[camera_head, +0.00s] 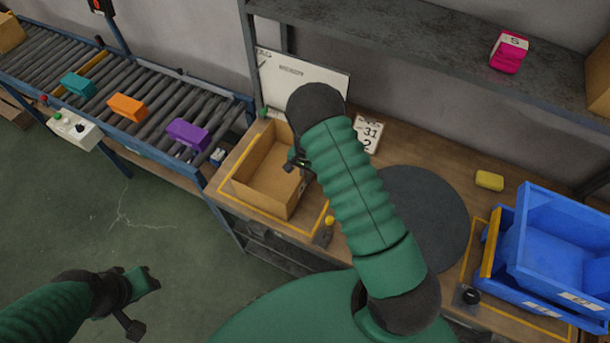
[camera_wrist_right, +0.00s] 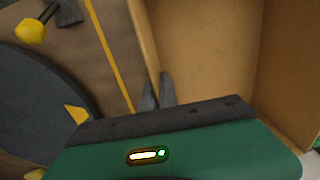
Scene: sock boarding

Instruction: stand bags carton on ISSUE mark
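An open, empty-looking tan cardboard carton (camera_head: 256,191) stands upright on the workbench, inside a yellow outline (camera_head: 262,213). No lettering on this outline is readable. My right gripper (camera_head: 300,163) is at the carton's right wall. In the right wrist view its two fingers (camera_wrist_right: 157,92) are close together with the top edge of the carton wall (camera_wrist_right: 146,45) between them. My left gripper (camera_head: 152,280) hangs over the green floor at the lower left, away from the bench; its finger gap is too small to judge.
A roller conveyor (camera_head: 170,115) with teal, orange and purple boxes is at left. Blue bins (camera_head: 548,235) stand at right beside a dark round mat (camera_head: 425,215) and a yellow block (camera_head: 489,180). A shelf (camera_head: 420,40) holding a pink pack (camera_head: 508,55) overhangs the back.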

